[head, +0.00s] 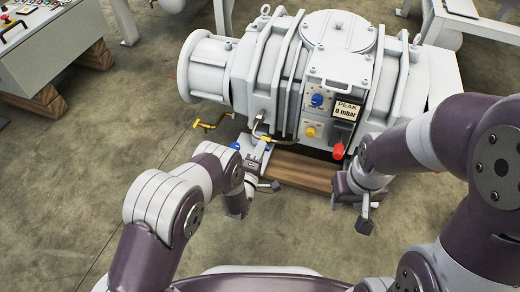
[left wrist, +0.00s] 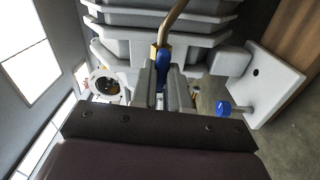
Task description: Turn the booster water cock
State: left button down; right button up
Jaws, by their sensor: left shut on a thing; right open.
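The booster (head: 320,60) is a large grey ribbed machine in the middle of the head view. In the left wrist view, a blue-handled cock (left wrist: 163,57) on a bent brass pipe (left wrist: 173,22) sits between the fingers of my left gripper (left wrist: 165,85). My left gripper (head: 257,150) is shut on that blue handle, below the booster's front left side; in the head view the fingers largely hide the handle. The brass pipe (head: 257,130) shows just above them. My right gripper (head: 350,178) is open and apart from the cock, low at the right near a red knob.
A yellow lever (head: 206,124) is left of my left gripper. A blue knob (left wrist: 222,108) stands close beside it. The booster's panel has a blue dial (head: 318,100), a yellow knob (head: 310,131) and a display (head: 346,109). The red knob (head: 338,151) and a wooden beam (head: 300,170) are below.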

pick_arm(q)
jog(key=shift+s, duration=0.1)
dwell(0.3)
jog(key=c, duration=1.1)
grip_release()
jog(key=p+v, duration=0.5)
jog(key=v, duration=0.7)
jog(key=shift+s+a+p, duration=0.1)
jog(key=shift+s+p, duration=0.25)
jog(key=shift+p, duration=0.05)
